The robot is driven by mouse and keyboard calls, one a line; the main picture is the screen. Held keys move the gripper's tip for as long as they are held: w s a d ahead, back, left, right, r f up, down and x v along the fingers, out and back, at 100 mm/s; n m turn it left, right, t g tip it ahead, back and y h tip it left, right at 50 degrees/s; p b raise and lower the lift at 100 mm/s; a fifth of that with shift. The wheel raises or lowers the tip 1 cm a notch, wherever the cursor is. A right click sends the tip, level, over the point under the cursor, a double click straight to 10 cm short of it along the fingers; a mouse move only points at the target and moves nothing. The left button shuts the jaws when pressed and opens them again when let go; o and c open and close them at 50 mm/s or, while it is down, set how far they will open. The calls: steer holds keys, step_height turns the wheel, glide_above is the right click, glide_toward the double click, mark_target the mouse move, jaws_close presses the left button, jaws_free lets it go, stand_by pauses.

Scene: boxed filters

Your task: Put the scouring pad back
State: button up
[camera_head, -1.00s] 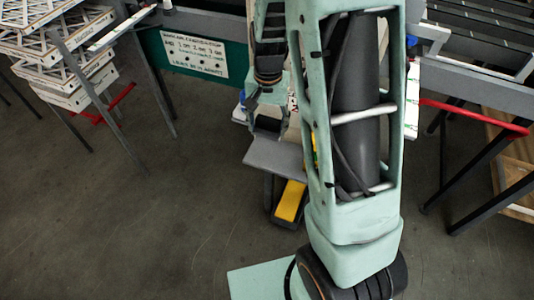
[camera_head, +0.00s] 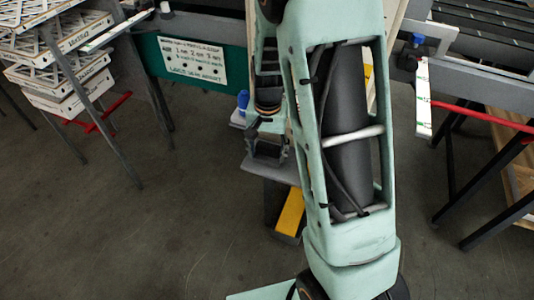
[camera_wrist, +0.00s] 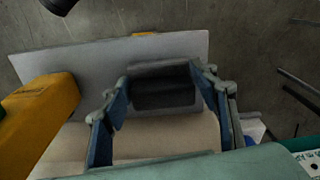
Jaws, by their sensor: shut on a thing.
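My gripper (camera_wrist: 163,92) shows in the wrist view with its two blue fingers on either side of a dark grey, block-like thing, which I take to be the scouring pad (camera_wrist: 163,95). The fingers are shut on it. A tan surface (camera_wrist: 170,138) lies below the fingers, and a flat grey plate (camera_wrist: 70,62) lies beyond them. In the head view, the end of my arm is left of the big pale green link, and the dark thing (camera_head: 264,155) shows just above the grey plate (camera_head: 275,172). Whether it touches the plate cannot be told.
A yellow block (camera_wrist: 40,108) is close on the left in the wrist view. A yellow bar (camera_head: 290,210) is below the plate. White filter frames (camera_head: 58,55) are stacked at the left, by a green sign panel (camera_head: 190,58). A red rail (camera_head: 480,116) is at right. Floor at left is open.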

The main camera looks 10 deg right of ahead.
mark_target(267, 159)
steer(key=shift+f, duration=0.15)
steer(key=o, duration=1.5)
steer(key=shift+o, duration=0.2)
step_height(267, 159, up, 12)
steer(key=p, duration=0.2)
steer(key=shift+s+r, duration=0.25)
steer(key=shift+s, duration=0.05)
steer(key=shift+w+r, duration=0.1)
